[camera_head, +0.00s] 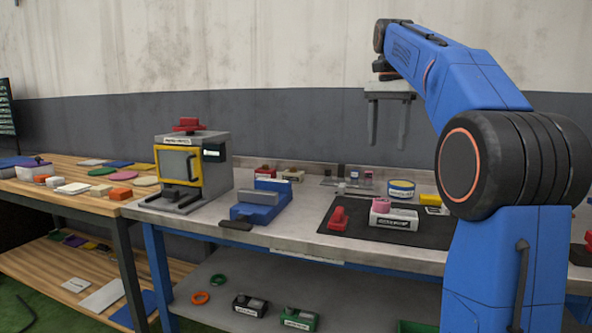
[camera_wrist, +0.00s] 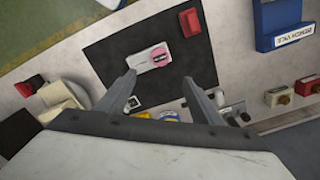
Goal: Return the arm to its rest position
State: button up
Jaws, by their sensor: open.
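My arm is blue with black joints and rises at the right of the head view, bent over the workbench. My gripper (camera_head: 388,122) hangs from its end, fingers pointing down, well above the bench top. Its two grey fingers are apart with nothing between them. In the wrist view my gripper (camera_wrist: 160,92) also shows open and empty. Below it a black mat (camera_wrist: 110,62) carries a white box with a pink round piece (camera_wrist: 158,56) on top, and a red block (camera_wrist: 190,22).
The metal workbench (camera_head: 290,235) holds a grey machine with a yellow-framed door (camera_head: 178,166), a blue vise (camera_head: 262,204) and a blue-yellow tape roll (camera_head: 402,188). A wooden table (camera_head: 75,200) with flat coloured pieces stands at the left. The air around the gripper is clear.

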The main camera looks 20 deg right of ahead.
jog(key=s+a+f+n+t, duration=0.1)
jog(key=s+a+f+n, duration=0.3)
jog(key=s+f, duration=0.6)
jog(key=s+a+f+n+t, duration=0.2)
jog(key=s+a+f+n, duration=0.2)
jog(key=s+f, duration=0.6)
jog(key=s+a+f+n+t, duration=0.1)
jog(key=s+a+f+n, duration=0.3)
jog(key=f, duration=1.3)
jog(key=s+a, duration=0.3)
jog(key=s, duration=0.3)
jog(key=shift+a+f+n+t, duration=0.2)
jog(key=shift+a+n+t, duration=0.15)
jog(key=shift+n+t, duration=0.05)
